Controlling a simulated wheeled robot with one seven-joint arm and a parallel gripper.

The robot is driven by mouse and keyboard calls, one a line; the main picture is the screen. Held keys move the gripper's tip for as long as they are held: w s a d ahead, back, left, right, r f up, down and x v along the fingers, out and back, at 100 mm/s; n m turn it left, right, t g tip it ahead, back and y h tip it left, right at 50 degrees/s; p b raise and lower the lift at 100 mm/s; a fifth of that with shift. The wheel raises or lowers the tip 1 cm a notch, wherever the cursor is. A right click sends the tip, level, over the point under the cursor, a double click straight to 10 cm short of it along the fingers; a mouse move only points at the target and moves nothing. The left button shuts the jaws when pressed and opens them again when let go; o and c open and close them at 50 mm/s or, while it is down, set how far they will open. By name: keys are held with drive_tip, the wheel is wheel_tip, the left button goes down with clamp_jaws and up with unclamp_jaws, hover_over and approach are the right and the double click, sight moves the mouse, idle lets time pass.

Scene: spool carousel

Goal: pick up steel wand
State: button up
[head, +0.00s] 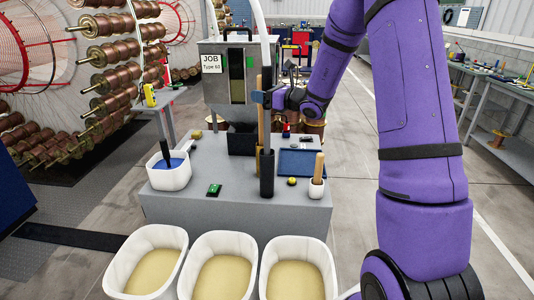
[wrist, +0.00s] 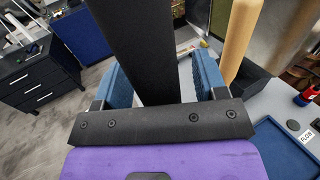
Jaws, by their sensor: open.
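No bare-steel wand stands out plainly. A tall tan rod (head: 265,125) stands upright on the grey table, with a dark upright cylinder (head: 267,175) at its lower end. My gripper (head: 262,97) is open at the upper part of the rod, coming from the right. In the wrist view, a broad dark bar (wrist: 140,40) runs between the blue finger pads, with the gripper (wrist: 163,78) open around it. A tan rod (wrist: 238,38) shows just right of the pads. Whether either pad touches the bar, I cannot tell.
The grey table (head: 215,160) holds a white tub with blue contents (head: 168,174), a blue tray (head: 302,162) and a small white cup with a handle (head: 317,187). A hopper marked JOB (head: 222,90) stands behind. Three white bins (head: 222,236) stand in front.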

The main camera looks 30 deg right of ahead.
drive_tip(key=shift+w+a, duration=0.15)
drive_tip(key=shift+w, duration=0.1)
clamp_jaws()
drive_tip(key=shift+r, duration=0.1)
